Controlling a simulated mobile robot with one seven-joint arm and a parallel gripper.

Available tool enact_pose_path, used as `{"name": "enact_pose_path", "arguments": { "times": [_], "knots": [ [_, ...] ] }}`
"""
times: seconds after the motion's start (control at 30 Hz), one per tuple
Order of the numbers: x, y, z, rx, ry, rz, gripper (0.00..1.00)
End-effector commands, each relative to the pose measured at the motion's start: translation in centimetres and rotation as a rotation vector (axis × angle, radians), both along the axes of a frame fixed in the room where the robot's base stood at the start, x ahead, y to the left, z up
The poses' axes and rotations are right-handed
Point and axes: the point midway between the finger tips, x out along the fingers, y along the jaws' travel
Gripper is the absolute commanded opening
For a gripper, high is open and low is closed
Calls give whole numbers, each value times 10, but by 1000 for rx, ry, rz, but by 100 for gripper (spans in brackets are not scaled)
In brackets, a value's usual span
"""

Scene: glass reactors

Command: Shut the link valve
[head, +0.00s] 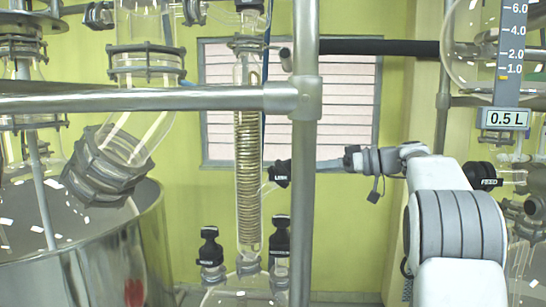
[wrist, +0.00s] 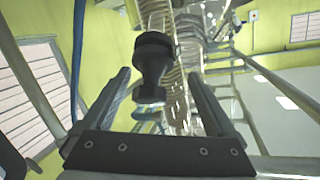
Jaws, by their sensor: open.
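The link valve (head: 280,173) is a black knob with a small white label, beside the glass coil column, just left of the vertical steel post. In the wrist view a black knob (wrist: 153,60), apparently the same valve, stands ahead between the two fingers, with a gap on each side. My gripper (head: 318,165) reaches in from the right, its fingertips partly hidden by the post. In the wrist view my gripper (wrist: 159,75) is open and holds nothing. Whether the fingertips reach level with the knob is hard to tell.
The steel post (head: 304,130) and a horizontal rail (head: 150,98) stand in front of the glassware. Two black-capped valves (head: 209,248) (head: 280,238) sit below. The feed valve (head: 480,176) is at right. A steel vessel (head: 95,262) fills the lower left.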

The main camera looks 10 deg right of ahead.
Motion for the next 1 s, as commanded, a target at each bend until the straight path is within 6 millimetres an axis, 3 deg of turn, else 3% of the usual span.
{"name": "enact_pose_path", "arguments": {
  "times": [0.07, 0.33, 0.7, 1.0],
  "knots": [
    [7, -10, 2, 11, -71, 27, 92],
    [16, -3, 24, 136, -151, 30, 92],
    [39, 45, 25, 138, -148, 32, 92],
    [48, 62, 24, 136, -149, 28, 92]
  ]
}}
